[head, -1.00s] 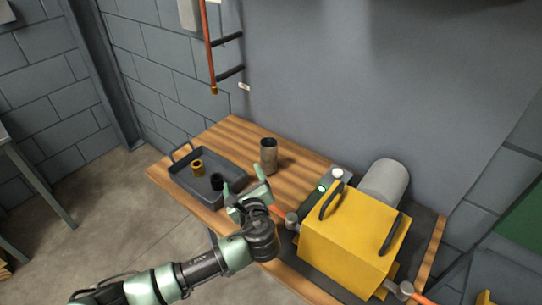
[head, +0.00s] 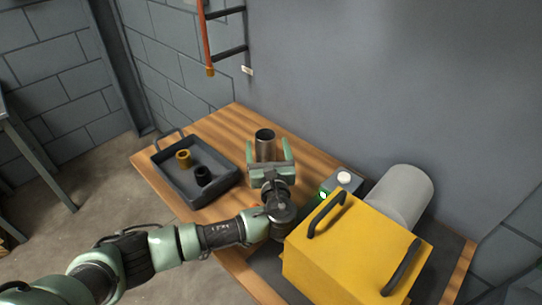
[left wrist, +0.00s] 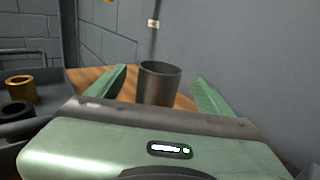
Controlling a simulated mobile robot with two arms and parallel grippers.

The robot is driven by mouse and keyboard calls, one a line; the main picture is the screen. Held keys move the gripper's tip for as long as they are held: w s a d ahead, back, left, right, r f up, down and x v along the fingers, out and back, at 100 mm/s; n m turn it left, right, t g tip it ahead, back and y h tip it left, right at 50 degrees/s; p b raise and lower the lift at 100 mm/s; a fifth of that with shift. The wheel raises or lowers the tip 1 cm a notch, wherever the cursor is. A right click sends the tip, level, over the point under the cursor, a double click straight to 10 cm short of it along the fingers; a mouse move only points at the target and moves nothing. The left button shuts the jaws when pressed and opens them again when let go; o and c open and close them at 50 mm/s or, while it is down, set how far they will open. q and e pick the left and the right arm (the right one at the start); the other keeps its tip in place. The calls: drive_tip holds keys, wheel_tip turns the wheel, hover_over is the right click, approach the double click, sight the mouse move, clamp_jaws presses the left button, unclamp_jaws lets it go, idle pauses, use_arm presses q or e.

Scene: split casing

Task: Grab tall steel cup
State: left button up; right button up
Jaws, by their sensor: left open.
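The tall steel cup (head: 265,146) stands upright on the wooden table, near the wall. It also shows in the left wrist view (left wrist: 158,85), straight ahead between the fingers. My left gripper (head: 268,148) is open, with one finger on each side of the cup in the head view. In the left wrist view a gap shows between the cup and each green finger (left wrist: 208,98). The cup's lower part is hidden behind the gripper body. My right gripper is not in view.
A grey tray (head: 165,174) to the left holds a brass ring (head: 183,158) and a black ring (head: 203,174). A yellow casing (head: 345,255) with black handles and a grey cylinder (head: 405,193) stand to the right. The wall is close behind the cup.

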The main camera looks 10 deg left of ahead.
sight(264, 133)
use_arm(q)
drive_tip(key=shift+w+f, duration=0.25)
drive_tip(key=shift+w, duration=0.05)
drive_tip(key=shift+x, duration=0.9)
drive_tip(key=shift+p+x, duration=0.35)
drive_tip(key=shift+x, duration=2.4)
drive_tip(key=shift+f, duration=0.2)
drive_tip(key=shift+c, duration=0.2)
clamp_jaws()
